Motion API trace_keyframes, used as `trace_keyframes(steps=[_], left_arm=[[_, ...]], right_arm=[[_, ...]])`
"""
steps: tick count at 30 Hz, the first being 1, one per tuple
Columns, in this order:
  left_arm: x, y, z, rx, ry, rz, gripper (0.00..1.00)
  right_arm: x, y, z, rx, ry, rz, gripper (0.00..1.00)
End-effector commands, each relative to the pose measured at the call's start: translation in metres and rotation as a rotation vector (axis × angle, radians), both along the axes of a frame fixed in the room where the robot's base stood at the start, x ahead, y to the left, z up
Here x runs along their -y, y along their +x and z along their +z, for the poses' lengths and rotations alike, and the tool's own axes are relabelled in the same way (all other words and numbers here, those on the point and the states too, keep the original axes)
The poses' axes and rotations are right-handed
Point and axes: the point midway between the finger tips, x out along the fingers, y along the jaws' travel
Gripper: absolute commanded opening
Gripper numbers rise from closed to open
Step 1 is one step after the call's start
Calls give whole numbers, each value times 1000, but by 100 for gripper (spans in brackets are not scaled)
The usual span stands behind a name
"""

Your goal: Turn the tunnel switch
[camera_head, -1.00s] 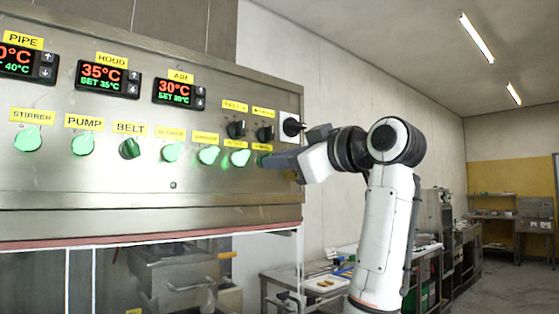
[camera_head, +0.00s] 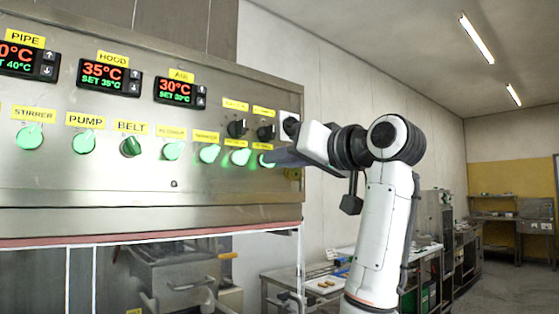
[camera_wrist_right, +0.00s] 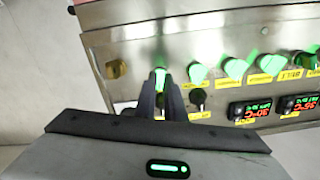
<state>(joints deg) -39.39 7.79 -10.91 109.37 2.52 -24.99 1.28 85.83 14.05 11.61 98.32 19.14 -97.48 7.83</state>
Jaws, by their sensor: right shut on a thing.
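A row of round green switches runs along the steel control panel (camera_head: 100,185). My right gripper (camera_head: 272,160) is at the right end of the row. It is shut on the rightmost green switch (camera_head: 264,160), which is lit bright green and partly hidden by the fingers. In the right wrist view the fingers (camera_wrist_right: 161,98) close on both sides of this lit switch (camera_wrist_right: 161,76). Its label is too small to read, so I cannot tell if it says tunnel. My left gripper is not in view.
The belt switch (camera_head: 131,146) is dark; its neighbours glow green. Two black knobs (camera_head: 237,129) (camera_head: 266,133) sit just above the gripper. Temperature displays (camera_head: 109,77) are higher up. A worktable (camera_head: 325,285) stands right of the machine; open floor lies at far right.

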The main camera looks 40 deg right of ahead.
Motion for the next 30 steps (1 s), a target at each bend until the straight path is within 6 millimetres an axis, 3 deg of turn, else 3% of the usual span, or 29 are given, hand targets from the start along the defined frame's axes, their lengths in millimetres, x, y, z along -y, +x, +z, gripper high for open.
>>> trace_keyframes(steps=[12,30], left_arm=[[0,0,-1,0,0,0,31],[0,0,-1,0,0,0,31]], right_arm=[[0,0,1,-16,215,0,0],[0,0,1,-18,254,0,0]])
